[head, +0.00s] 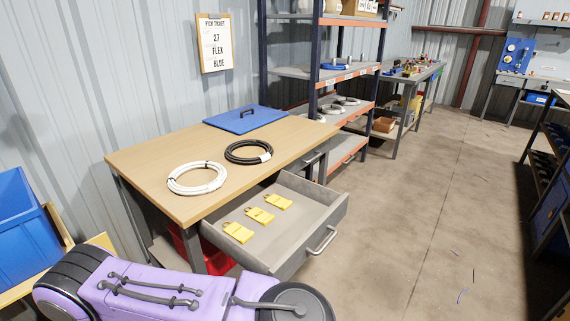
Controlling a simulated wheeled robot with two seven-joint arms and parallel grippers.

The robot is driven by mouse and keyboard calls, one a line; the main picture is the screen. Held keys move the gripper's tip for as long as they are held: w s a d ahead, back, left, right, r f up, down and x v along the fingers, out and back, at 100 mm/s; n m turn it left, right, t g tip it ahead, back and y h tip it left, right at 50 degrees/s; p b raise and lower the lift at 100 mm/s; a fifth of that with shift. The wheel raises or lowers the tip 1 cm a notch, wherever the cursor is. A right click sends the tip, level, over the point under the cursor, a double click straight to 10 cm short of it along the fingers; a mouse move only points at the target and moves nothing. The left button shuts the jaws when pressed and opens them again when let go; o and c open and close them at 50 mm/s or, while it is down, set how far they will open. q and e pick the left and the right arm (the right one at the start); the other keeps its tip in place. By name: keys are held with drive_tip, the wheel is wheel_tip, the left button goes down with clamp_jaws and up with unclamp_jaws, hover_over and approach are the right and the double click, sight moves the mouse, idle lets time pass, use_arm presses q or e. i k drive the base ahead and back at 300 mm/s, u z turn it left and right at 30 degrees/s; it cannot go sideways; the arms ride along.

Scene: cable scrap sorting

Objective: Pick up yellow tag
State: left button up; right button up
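Three yellow tags lie in a row in the open grey drawer (290,236) under the wooden table: a near one (238,233), a middle one (260,216) and a far one (279,202). Each lies flat on the drawer floor, apart from the others, with a small loop at one end. Neither of my grippers shows in the head view, and nothing touches the tags. Part of my purple body fills the bottom left.
A pick ticket clipboard (214,45) hangs on the wall. Shelving stands behind. The floor (420,200) right of the drawer is mostly clear.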

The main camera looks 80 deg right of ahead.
sight(279, 201)
drive_tip(key=u, duration=0.1)
drive_tip(key=k, duration=1)
drive_tip(key=z, duration=1.9)
